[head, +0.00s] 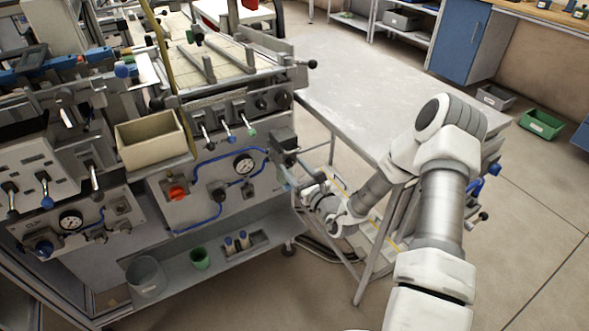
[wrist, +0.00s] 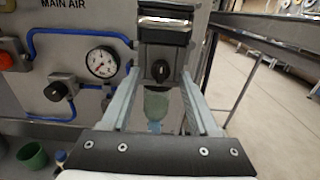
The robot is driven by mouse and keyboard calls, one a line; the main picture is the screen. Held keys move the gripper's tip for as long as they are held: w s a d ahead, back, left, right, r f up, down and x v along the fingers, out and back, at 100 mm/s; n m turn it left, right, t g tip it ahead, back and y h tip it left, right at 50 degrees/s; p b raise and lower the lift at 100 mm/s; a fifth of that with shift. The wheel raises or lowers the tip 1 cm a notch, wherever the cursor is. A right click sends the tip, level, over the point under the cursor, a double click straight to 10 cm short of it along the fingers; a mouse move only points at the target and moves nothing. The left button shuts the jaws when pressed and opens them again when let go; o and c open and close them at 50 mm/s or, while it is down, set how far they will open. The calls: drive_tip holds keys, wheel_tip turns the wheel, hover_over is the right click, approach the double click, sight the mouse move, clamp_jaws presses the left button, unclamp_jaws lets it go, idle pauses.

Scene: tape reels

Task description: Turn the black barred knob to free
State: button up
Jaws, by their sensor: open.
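A small black barred knob (wrist: 160,71) sits on the front of a grey block (wrist: 163,48) below a black cap in the wrist view. Its bar looks about upright. My gripper (wrist: 160,78) is open, with one pale finger on each side of the knob and visible gaps to it. Whether the fingertips reach as deep as the knob I cannot tell. In the head view my gripper (head: 291,180) is at the right end of the grey panel, by the dark block (head: 284,141); the knob cannot be made out there.
A pressure gauge (wrist: 102,62), blue piping (wrist: 78,33), another black knob (wrist: 60,88) and a red knob (wrist: 9,53) are on the panel to the left. A greenish translucent bowl (wrist: 157,104) hangs below the block. A metal table (head: 345,75) stands right of the panel.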

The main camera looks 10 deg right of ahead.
clamp_jaws()
idle(0.3)
